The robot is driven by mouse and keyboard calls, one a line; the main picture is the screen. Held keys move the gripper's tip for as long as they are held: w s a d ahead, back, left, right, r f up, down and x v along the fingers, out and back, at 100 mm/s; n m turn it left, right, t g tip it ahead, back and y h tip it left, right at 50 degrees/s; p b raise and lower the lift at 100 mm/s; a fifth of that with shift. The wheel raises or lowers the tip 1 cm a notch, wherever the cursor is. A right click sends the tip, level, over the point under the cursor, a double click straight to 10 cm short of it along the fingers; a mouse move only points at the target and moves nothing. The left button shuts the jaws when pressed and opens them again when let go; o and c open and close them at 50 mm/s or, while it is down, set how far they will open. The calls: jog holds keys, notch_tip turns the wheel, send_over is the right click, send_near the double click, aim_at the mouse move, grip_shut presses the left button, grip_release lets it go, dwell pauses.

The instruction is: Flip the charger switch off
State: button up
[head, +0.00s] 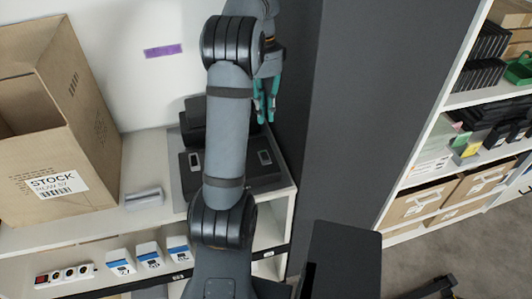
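A black device (254,181), which looks like the charger, stands on a grey mat (177,150) on the white counter. Its front shows a small light-grey piece (194,159) at left and another (265,157) at right; I cannot tell which, if either, is a switch. My arm hides the device's middle. My gripper (265,114), with teal fingers, points down over the device's back right part, by the dark panel. The fingers look close together, but whether they are shut is unclear. Nothing shows between them. Whether they touch the device cannot be told.
An open STOCK carton (95,135) stands on the counter (75,232) at left, with a grey object (144,198) beside it. A power strip with a red part (64,275) and several white-blue boxes (150,255) sit lower. A dark panel (345,110) closes the right side.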

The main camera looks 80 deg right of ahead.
aim_at(267, 161)
jog(key=shift+f, duration=0.1)
grip_shut()
jog(key=f, duration=0.4)
jog(key=a+f+b, duration=0.1)
jog(key=f, duration=0.8)
jog(key=shift+s+a+f, duration=0.25)
jog(key=shift+s+f, duration=0.1)
jog(key=shift+s, duration=0.05)
